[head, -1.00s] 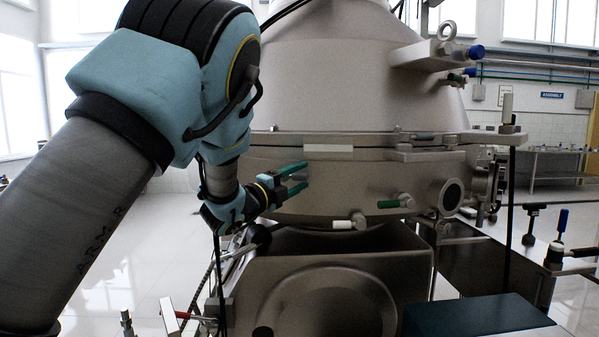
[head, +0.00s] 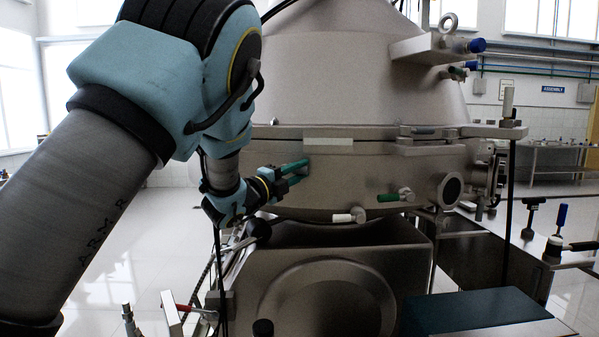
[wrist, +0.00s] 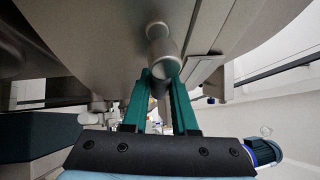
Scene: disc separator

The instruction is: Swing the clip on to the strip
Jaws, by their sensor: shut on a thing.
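My gripper (head: 296,173) has green fingers and is at the left front of the big metal bowl housing. In the wrist view its fingers (wrist: 160,80) are shut on the clip (wrist: 160,48), a grey metal stub with a round end and a darker grip between the fingertips. The clip stands out from the housing's curved wall. In the head view the fingers hide most of it. A pale strip (head: 328,142) lies on the housing's rim, above and right of my gripper and apart from it.
A white-gripped handle (head: 345,218) and a green-gripped handle (head: 388,198) stick out of the housing to the right of my gripper. A round port (head: 451,190) is farther right. A red-handled lever (head: 195,311) stands low at the left. Open floor lies at the left.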

